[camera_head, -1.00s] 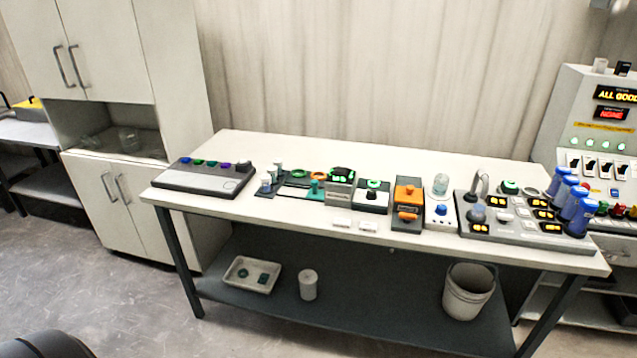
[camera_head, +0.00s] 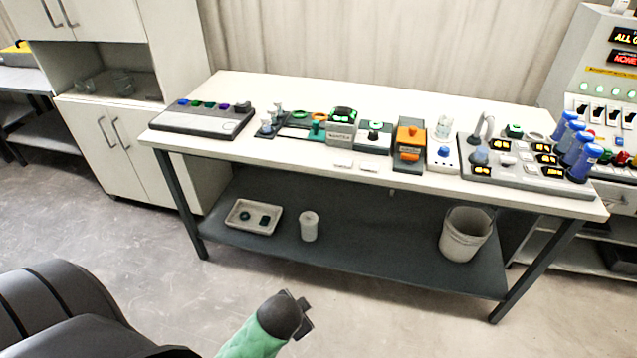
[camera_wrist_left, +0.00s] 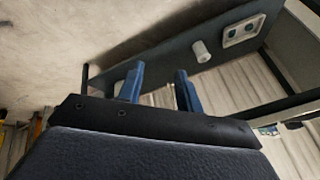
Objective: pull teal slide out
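A small teal piece (camera_head: 317,130) stands on the dark board left of the centre of the white table. I take it to be the teal slide; it is small and its details are hard to make out. My left gripper (camera_wrist_left: 158,72) shows in the left wrist view with two blue fingers apart and nothing between them. In the head view a green arm part with a dark end (camera_head: 285,315) is low in front of the table, well away from the teal piece. My right gripper is not in view.
The white table (camera_head: 270,92) holds a grey button panel (camera_head: 200,118) at left, an orange-topped box (camera_head: 409,147), and a panel with blue cylinders at right. The lower shelf (camera_head: 370,240) carries a tray (camera_head: 236,222), a white cup (camera_head: 309,226) and a bucket (camera_head: 465,235). The floor in front is clear.

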